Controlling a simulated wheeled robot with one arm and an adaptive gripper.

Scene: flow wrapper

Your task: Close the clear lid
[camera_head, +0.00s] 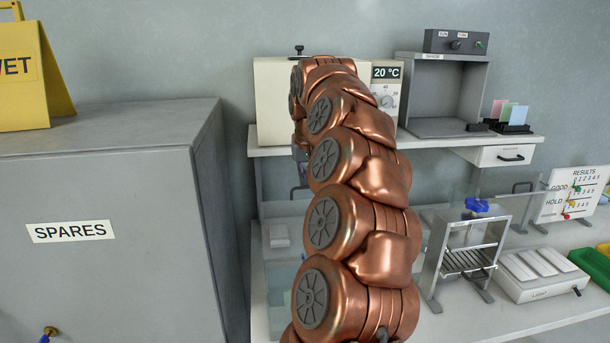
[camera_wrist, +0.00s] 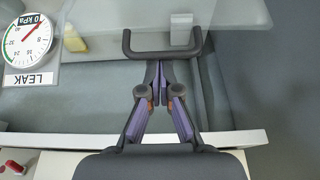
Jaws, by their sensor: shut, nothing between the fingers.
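In the wrist view, my gripper (camera_wrist: 161,66) is shut and empty, its purple-padded fingers together. Its tips lie close to a dark U-shaped handle (camera_wrist: 163,55); I cannot tell whether they touch it. The handle appears to belong to the clear lid (camera_wrist: 235,13), a see-through panel whose outline is faint and whose angle I cannot judge. Below is a grey-green tank-like area with a pale front edge (camera_wrist: 230,139). In the head view, my copper arm hides my gripper and most of the lid. Part of a clear-walled tank (camera_head: 281,297) shows left of the arm.
A round gauge (camera_wrist: 28,40) marked LEAK stands at the wrist view's left. In the head view, a grey SPARES cabinet (camera_head: 100,270) stands left. A metal stand with a blue knob (camera_head: 477,205) and a white tray unit (camera_head: 540,270) stand on the bench to the right.

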